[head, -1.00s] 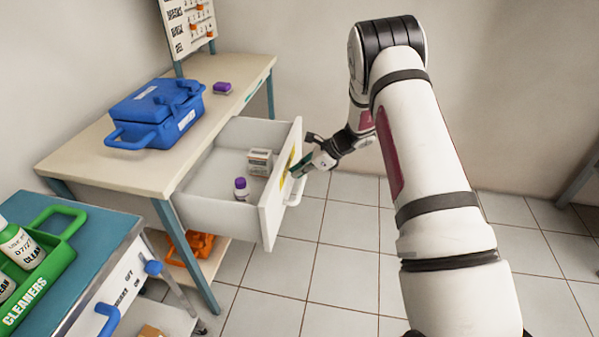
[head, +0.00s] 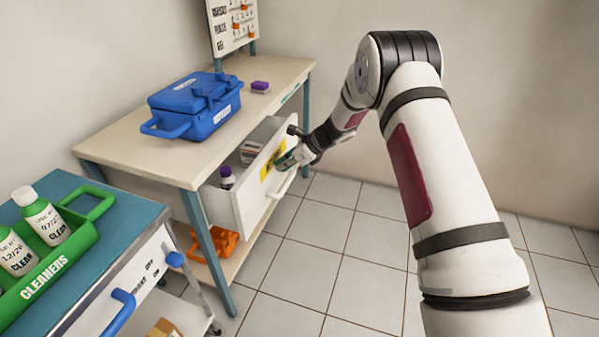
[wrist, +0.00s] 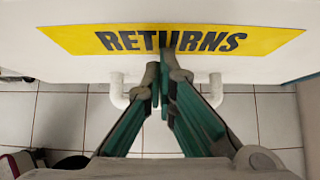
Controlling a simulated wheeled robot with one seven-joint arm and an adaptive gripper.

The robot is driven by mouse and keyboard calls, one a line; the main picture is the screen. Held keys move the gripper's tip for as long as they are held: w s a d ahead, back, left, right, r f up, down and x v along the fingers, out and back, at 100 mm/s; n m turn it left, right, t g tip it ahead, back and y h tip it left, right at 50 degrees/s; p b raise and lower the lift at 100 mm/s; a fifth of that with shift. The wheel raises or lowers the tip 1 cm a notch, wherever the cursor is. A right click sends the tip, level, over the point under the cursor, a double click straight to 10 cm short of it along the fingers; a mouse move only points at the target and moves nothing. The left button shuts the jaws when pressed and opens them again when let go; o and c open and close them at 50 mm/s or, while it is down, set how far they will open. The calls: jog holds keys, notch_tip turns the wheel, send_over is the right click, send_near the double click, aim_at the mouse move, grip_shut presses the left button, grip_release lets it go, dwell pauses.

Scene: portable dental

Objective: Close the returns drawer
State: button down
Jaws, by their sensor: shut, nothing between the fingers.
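The returns drawer (head: 250,208) is a white drawer under the beige table, partly open. Its front carries a yellow label reading RETURNS, seen in the wrist view (wrist: 172,38). A white bar handle (head: 282,186) is on the front; in the wrist view its two ends show on either side of my fingers. A purple-capped bottle (head: 227,178) and a small box (head: 251,152) are inside the drawer.
A blue case (head: 196,108) and a purple item (head: 260,87) are on the beige table (head: 130,150). An orange item (head: 215,244) is on its lower shelf. A blue-topped cart (head: 130,208) with a green cleaners caddy (head: 62,262) stands front left. The tiled floor at right is clear.

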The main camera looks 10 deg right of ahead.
jog(key=w+a+b, duration=0.2)
jog(key=w+a, duration=0.3)
jog(key=a, duration=0.5)
jog(key=shift+w+b, duration=0.3)
jog(key=shift+w, duration=0.05)
jog(key=shift+a+r, duration=0.1)
